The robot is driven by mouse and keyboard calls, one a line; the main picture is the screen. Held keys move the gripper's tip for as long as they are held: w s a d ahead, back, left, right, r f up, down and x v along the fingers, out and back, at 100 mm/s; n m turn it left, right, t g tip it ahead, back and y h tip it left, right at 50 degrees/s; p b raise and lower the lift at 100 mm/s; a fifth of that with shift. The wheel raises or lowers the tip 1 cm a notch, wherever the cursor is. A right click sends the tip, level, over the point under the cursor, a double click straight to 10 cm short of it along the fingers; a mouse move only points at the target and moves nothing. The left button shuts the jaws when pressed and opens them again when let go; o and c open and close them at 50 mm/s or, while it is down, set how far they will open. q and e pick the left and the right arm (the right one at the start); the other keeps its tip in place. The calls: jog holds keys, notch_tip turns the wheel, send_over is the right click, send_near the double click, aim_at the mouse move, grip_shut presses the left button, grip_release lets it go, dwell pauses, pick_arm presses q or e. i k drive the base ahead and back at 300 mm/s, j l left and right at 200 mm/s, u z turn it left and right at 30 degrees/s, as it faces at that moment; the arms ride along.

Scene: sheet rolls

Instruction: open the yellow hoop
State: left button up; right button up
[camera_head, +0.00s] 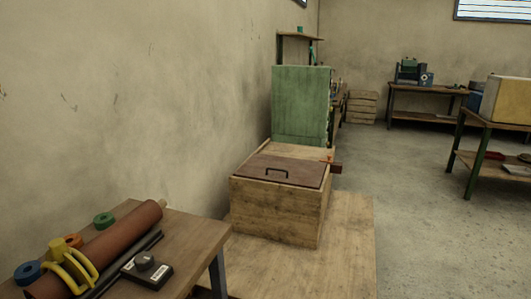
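The yellow hoop (82,266) is at the lower left, on the near table (195,228). Its curved yellow bands pass over the near part of a brown roll (122,236). A yellow upright part stands at the roll's left side. I cannot tell from here whether the hoop is closed, and its underside is hidden. Neither of my grippers is in view.
A blue ring (27,272), an orange ring (74,240) and a green ring (104,220) lie along the roll's left. A black box with a knob (147,270) and dark rods lie at its right.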

aim_at(58, 253)
jog(key=u, duration=1.3)
